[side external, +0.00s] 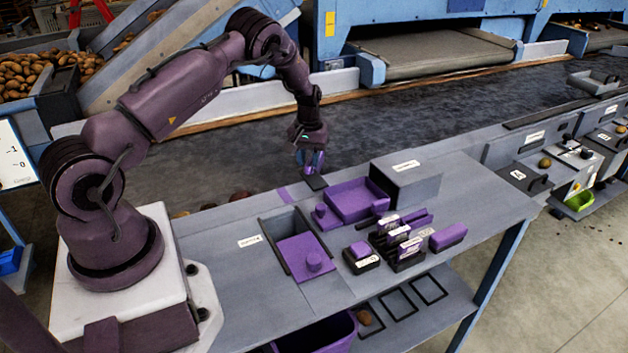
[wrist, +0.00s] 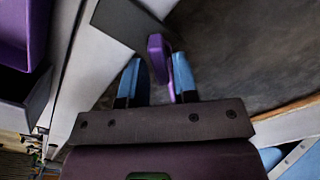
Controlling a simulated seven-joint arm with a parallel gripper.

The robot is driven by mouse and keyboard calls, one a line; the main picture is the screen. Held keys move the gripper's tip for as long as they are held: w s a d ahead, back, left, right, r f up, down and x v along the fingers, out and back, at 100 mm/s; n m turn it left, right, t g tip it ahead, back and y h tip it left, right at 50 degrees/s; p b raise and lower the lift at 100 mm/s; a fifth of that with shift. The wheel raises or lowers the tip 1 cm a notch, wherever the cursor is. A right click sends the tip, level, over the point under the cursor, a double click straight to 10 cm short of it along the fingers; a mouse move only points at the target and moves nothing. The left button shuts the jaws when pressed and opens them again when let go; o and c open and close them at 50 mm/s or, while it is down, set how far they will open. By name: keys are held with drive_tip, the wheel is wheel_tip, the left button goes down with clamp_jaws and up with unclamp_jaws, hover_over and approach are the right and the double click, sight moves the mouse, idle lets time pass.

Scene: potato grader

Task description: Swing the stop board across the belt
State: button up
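The stop board looks to be the dark flat board (wrist: 128,22) at the belt's near edge. It also shows just below my gripper in the side external view (side external: 315,183). A purple upright handle (wrist: 158,52) stands at the board's end. My gripper (side external: 310,170) points down over this spot. In the wrist view its two blue fingers (wrist: 158,68) are on either side of the handle. Whether they press on it or stand clear cannot be told. The dark belt (side external: 400,115) runs behind the bench. The board's hinge cannot be made out.
The grey bench (side external: 215,250) carries a purple tray (side external: 352,202), a grey box (side external: 408,180), a recess with a purple lid (side external: 300,257) and several purple-topped blocks (side external: 448,236), all right of or nearer than my gripper. A few potatoes (side external: 240,196) lie along the belt's near edge.

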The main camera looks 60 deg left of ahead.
clamp_jaws()
drive_tip(key=n, duration=0.3)
drive_tip(key=shift+n, duration=0.4)
drive_tip(key=c, duration=0.5)
unclamp_jaws()
drive_tip(key=n, duration=0.4)
drive_tip(key=shift+n, duration=0.3)
drive_tip(key=o, duration=0.5)
